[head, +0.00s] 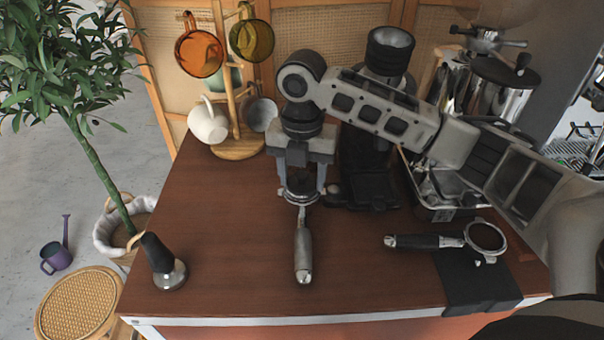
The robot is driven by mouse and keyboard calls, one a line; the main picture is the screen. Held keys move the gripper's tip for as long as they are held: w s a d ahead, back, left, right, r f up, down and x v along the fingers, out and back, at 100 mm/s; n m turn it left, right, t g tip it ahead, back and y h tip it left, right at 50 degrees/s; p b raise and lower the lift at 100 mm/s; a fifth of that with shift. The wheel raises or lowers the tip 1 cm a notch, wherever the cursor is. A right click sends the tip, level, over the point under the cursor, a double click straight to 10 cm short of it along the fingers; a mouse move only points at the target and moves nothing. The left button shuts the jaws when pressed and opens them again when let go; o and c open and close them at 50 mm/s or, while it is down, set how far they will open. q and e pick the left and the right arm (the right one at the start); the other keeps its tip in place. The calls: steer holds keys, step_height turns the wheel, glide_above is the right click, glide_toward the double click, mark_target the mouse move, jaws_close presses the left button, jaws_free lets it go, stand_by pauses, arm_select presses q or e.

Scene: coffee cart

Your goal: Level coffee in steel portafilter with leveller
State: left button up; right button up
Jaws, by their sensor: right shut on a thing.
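The steel portafilter (303,252) lies on the brown cart top in the middle of the head view, its handle pointing toward me. My right gripper (302,188) comes in from the right and points straight down over the basket end of this portafilter. Its two fingers are shut on a small round thing, apparently the leveller, mostly hidden between them. I cannot tell whether the leveller touches the coffee, and the coffee is hidden. My left gripper is not in view.
A second portafilter (425,241) with a black handle lies at right, its ring over a black mat (478,287). A black-handled tamper (163,263) stands front left.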

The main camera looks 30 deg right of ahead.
steer(key=shift+s+f+n, duration=0.1)
steer(key=shift+f+n, duration=0.1)
steer(key=shift+n, duration=0.4)
steer(key=shift+r, duration=0.15)
steer(key=shift+r, duration=1.5)
steer(key=shift+r, duration=0.1)
steer(key=shift+r, duration=2.45)
